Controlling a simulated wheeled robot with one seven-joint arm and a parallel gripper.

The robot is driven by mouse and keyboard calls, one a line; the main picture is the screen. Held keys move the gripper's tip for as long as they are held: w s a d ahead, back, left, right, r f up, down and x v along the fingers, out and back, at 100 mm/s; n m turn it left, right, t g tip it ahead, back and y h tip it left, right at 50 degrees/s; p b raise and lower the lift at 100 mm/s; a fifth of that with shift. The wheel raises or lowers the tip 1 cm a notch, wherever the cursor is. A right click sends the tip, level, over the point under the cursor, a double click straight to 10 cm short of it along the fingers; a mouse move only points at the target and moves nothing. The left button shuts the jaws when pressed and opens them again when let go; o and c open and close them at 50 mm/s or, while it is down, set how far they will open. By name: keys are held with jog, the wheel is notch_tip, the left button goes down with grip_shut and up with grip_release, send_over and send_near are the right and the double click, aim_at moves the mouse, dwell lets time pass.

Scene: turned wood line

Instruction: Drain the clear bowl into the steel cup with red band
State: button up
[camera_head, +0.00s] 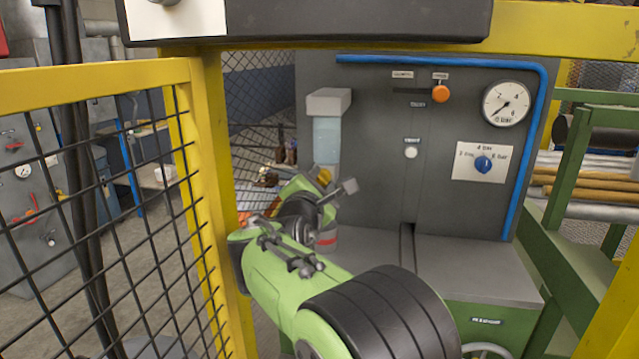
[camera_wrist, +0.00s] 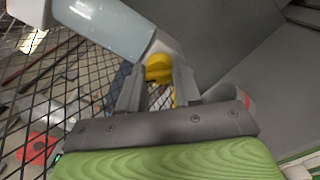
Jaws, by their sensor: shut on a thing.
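The clear bowl (camera_head: 327,138) hangs under a grey block on the left of the grey panel and looks pale blue. It also shows at the top left of the wrist view (camera_wrist: 105,25). A yellow tap (camera_wrist: 158,68) sits at its lower end; a bit of yellow shows in the head view (camera_head: 324,176). My gripper (camera_wrist: 157,84) is shut on the yellow tap, its fingers on either side. The steel cup with red band (camera_head: 328,241) stands below the bowl, partly hidden by my arm. Its edge shows right of the fingers in the wrist view (camera_wrist: 238,92). The cup's inside is hidden.
A yellow mesh guard (camera_head: 110,200) stands close on the left, with a yellow post beside my arm. The panel carries a gauge (camera_head: 506,104), a blue knob (camera_head: 483,164) and an orange knob (camera_head: 440,93). The grey ledge (camera_head: 470,268) right of the cup is clear.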

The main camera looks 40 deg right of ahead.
jog(key=shift+m, duration=0.4)
jog(key=m+b, duration=0.1)
jog(key=m, duration=0.2)
jog(key=shift+f+m, duration=0.1)
jog(key=shift+m, duration=0.2)
jog(key=m+b, duration=0.2)
jog(key=m, duration=0.2)
jog(key=shift+m, duration=0.3)
jog(key=m+b, duration=0.2)
jog(key=m, duration=0.2)
jog(key=m+b, duration=0.2)
jog(key=m, duration=0.2)
jog(key=shift+m, duration=0.6)
jog(key=o, duration=1)
jog(key=shift+o, duration=0.2)
